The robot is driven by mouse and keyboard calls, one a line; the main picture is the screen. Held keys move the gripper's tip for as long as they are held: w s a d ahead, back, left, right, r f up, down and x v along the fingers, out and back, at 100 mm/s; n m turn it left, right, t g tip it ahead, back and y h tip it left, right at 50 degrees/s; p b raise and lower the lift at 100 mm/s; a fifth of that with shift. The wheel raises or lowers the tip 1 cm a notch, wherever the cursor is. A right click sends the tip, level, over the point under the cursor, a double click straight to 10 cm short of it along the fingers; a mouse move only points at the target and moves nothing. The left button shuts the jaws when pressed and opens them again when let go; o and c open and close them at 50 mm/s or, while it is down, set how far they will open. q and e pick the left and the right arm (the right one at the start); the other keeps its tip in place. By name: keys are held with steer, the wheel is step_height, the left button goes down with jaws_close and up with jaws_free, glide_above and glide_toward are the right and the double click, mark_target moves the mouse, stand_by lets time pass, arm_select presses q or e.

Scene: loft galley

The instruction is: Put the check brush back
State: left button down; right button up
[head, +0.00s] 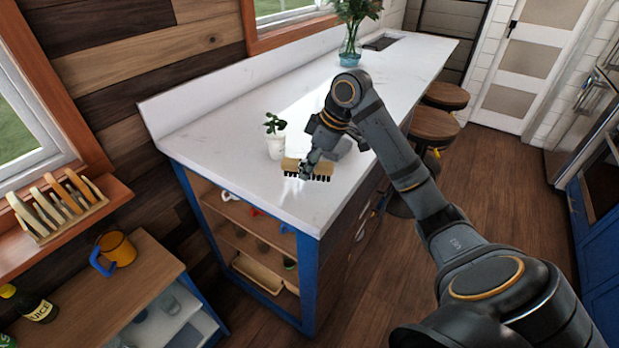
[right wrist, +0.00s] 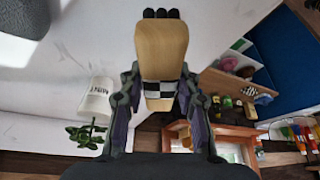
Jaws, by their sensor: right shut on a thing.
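The check brush (head: 294,165) has a pale wooden body and dark bristles. In the right wrist view the brush (right wrist: 161,48) shows a black-and-white check band near the fingers. My right gripper (head: 308,168) is shut on it and holds it over the near end of the white counter (head: 330,205). In the right wrist view the fingers of my right gripper (right wrist: 158,98) close on both sides of the check band. I cannot tell whether the bristles touch the counter. My left gripper is in neither view.
A white lettered pot with a plant (head: 276,147) stands just left of the brush. Open shelves (head: 232,238) under the counter's end hold small coloured items and a tray. A vase (head: 349,52) stands farther back.

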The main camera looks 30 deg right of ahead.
steer(key=f, duration=0.2)
steer(key=f+p, duration=0.1)
steer(key=shift+w+d+f, duration=0.2)
steer(key=shift+w+f, duration=0.05)
steer(key=shift+f, duration=0.2)
steer(key=shift+f, duration=0.1)
steer(key=o, duration=1.1)
steer(key=b+v, duration=0.1)
steer(key=v, duration=1.1)
